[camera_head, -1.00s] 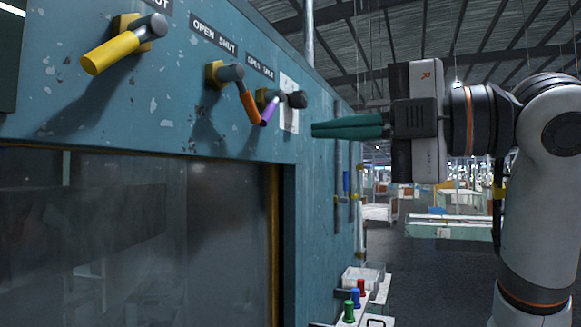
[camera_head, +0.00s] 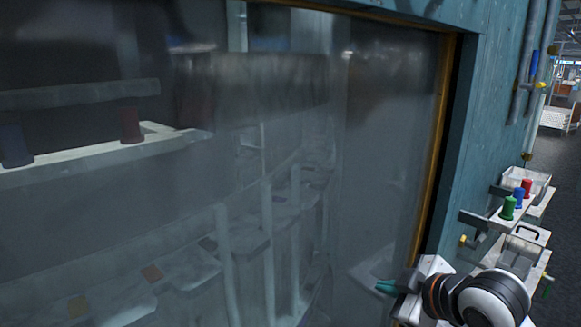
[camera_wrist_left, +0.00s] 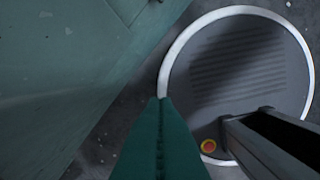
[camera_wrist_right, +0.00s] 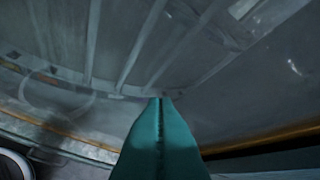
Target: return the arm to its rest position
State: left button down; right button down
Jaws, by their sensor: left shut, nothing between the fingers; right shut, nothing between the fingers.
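My right gripper (camera_head: 386,287) shows low at the lower right of the head view, in front of the glass window. Its teal fingers are together with nothing between them, as the right wrist view (camera_wrist_right: 160,102) also shows. My left gripper is outside the head view. In the left wrist view its teal fingers (camera_wrist_left: 160,102) are closed and empty, with a teal panel (camera_wrist_left: 60,70) at the left and the floor below. The right wrist view faces a dim, glassy surface (camera_wrist_right: 180,60) with a yellow-brown edge.
The large window (camera_head: 300,130) with a yellow-brown frame (camera_head: 433,130) fills most of the head view. Tubes and shelves show dimly behind it. A side shelf with green (camera_head: 508,208), blue (camera_head: 518,198) and red (camera_head: 527,187) pegs stands right of the teal cabinet. Open floor (camera_head: 562,160) lies at the far right.

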jog(key=s+f+m+g+h, duration=0.1)
jog(key=s+f+m, duration=0.25)
jog(key=f, duration=0.45)
jog(key=s+f+m+g+h, duration=0.1)
jog(key=s+f+m+g, duration=0.1)
jog(key=s+f, duration=0.45)
jog(key=s+d+f+m+g+h, duration=0.3)
jog(key=s+f+m, duration=0.2)
jog(key=s+f, duration=0.9)
jog(key=s+f+g+b, duration=0.1)
jog(key=s+f+b, duration=0.1)
jog(key=f, duration=1.2)
jog(key=s+f+g+b, duration=0.1)
jog(key=s+f, duration=0.1)
jog(key=f, duration=1.3)
jog(key=s+d+f+g+b, duration=0.1)
jog(key=s+d+f+b, duration=0.1)
jog(key=s+f, duration=1.3)
notch_tip(320, 180, down, 2)
jog(key=shift+s+d+f, duration=0.1)
jog(key=shift+s+d, duration=0.3)
jog(key=shift+d, duration=0.15)
